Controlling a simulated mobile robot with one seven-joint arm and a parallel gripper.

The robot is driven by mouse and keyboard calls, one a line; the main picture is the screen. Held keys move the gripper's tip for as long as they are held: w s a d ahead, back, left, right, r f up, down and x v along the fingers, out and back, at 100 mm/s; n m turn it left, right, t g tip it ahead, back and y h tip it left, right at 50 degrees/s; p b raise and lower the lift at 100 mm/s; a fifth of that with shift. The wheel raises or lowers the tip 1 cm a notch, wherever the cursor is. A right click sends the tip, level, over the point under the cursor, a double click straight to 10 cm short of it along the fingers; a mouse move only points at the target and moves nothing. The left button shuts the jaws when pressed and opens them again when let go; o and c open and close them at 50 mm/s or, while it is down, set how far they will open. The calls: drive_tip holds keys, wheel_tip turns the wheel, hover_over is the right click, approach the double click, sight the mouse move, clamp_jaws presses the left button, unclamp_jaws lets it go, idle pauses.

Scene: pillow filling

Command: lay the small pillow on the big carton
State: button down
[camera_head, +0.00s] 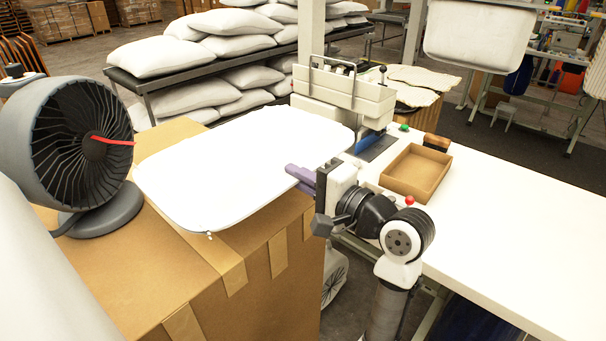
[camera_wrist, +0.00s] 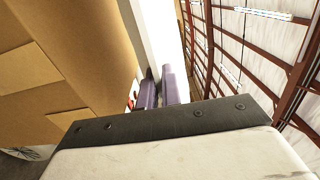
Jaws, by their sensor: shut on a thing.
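The small pillow (camera_head: 225,170) is white and flat. In the head view it lies over the top of the big carton (camera_head: 150,270), with its far right end reaching past the carton toward the table. I cannot tell whether its whole underside touches the carton. My gripper (camera_head: 296,174) has purple fingers and is shut on the pillow's right edge. In the wrist view the fingers (camera_wrist: 160,90) are close together, with a white strip, likely the pillow (camera_wrist: 148,30), beyond them. The carton's brown side (camera_wrist: 70,60) fills the left there.
A black fan (camera_head: 85,150) stands on the carton at the left. The white table (camera_head: 500,215) at the right bears a sewing-type machine (camera_head: 340,90) and a brown tray (camera_head: 415,172). Stacked pillows (camera_head: 235,45) lie on racks behind.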

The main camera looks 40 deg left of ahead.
drive_tip(key=a+f+b, duration=0.2)
drive_tip(key=f+b, duration=0.1)
drive_tip(key=a+f+b, duration=0.1)
drive_tip(key=f+b, duration=0.1)
drive_tip(key=shift+w+f, duration=0.1)
drive_tip(key=shift+f, duration=0.1)
drive_tip(key=shift+a+f+b, duration=0.6)
drive_tip(key=shift+f+b, duration=0.05)
drive_tip(key=shift+b, duration=0.05)
drive_tip(key=c, duration=1.3)
unclamp_jaws()
drive_tip(key=shift+o, duration=0.2)
drive_tip(key=o, duration=0.5)
drive_tip(key=d+p, duration=0.2)
drive_tip(key=d, duration=0.7)
drive_tip(key=shift+s, duration=0.3)
